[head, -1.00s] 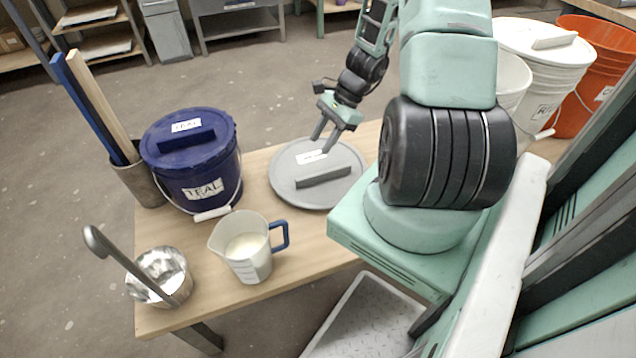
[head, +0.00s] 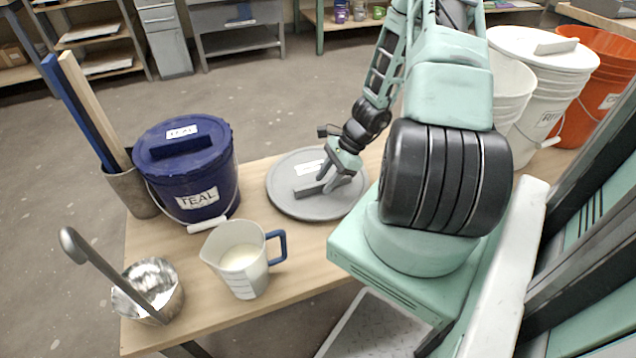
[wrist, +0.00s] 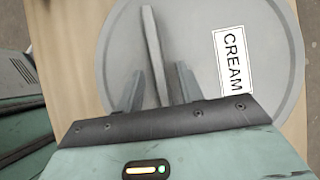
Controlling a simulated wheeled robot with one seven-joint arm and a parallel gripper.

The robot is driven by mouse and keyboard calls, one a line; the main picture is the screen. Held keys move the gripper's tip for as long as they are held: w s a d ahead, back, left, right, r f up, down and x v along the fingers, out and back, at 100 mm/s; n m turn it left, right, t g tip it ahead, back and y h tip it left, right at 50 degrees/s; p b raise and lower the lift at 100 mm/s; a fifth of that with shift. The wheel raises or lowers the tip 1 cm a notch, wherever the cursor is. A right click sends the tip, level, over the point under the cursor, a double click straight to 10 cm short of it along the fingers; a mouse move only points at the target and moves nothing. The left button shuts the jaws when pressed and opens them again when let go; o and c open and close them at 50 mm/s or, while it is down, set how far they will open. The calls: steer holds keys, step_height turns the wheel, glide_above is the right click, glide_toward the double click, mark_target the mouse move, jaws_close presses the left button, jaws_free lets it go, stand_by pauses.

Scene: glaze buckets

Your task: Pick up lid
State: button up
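A round grey lid (head: 288,204) lies flat on the wooden table in the head view, with a raised bar handle (head: 305,190) across it. In the wrist view the lid (wrist: 273,35) carries a white label reading CREAM (wrist: 234,63). My gripper (head: 328,186) is over the lid at the handle. In the wrist view my gripper (wrist: 160,88) is open, with one finger on each side of the handle (wrist: 152,45) and gaps visible between. Whether the fingertips touch the lid I cannot tell.
A blue TEAL bucket (head: 212,178) with its lid on stands left of the grey lid. A measuring jug (head: 238,262) and a metal ladle cup (head: 150,285) are in front. White (head: 545,90) and orange (head: 590,85) buckets stand at right.

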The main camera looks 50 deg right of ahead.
jaws_close()
steer(key=shift+r, duration=0.15)
